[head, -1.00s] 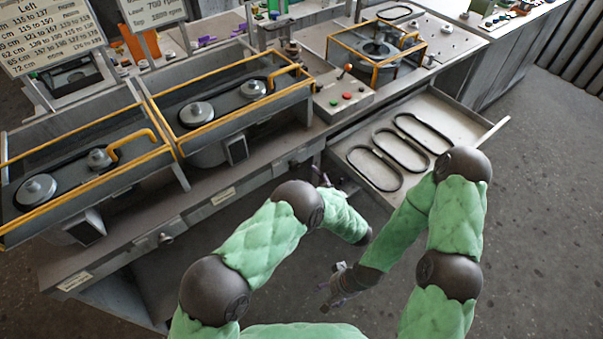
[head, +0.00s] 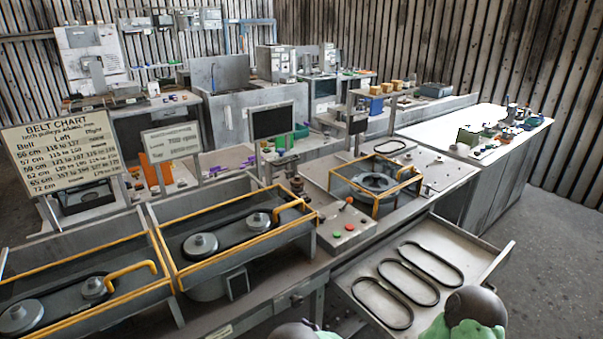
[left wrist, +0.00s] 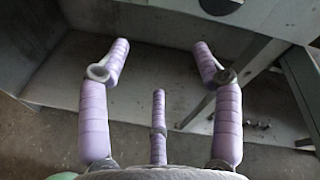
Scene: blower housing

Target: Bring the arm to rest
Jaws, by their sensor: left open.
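My left gripper (left wrist: 158,85) shows in the left wrist view with its purple-wrapped fingers spread wide and nothing between them. It points at the grey underside and lower shelf of a bench. In the head view neither gripper is in the picture. Only the tops of my green-sleeved arms show at the bottom edge, one near the middle and one at the lower right in front of the open drawer (head: 345,279).
Several black belts (head: 408,282) lie in the open drawer, which juts out from the workbench. Yellow-railed pulley housings (head: 225,262) stand at the left. A control box (head: 345,228) with buttons sits beside a caged blower (head: 375,183). Clear floor (head: 545,260) lies at the right.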

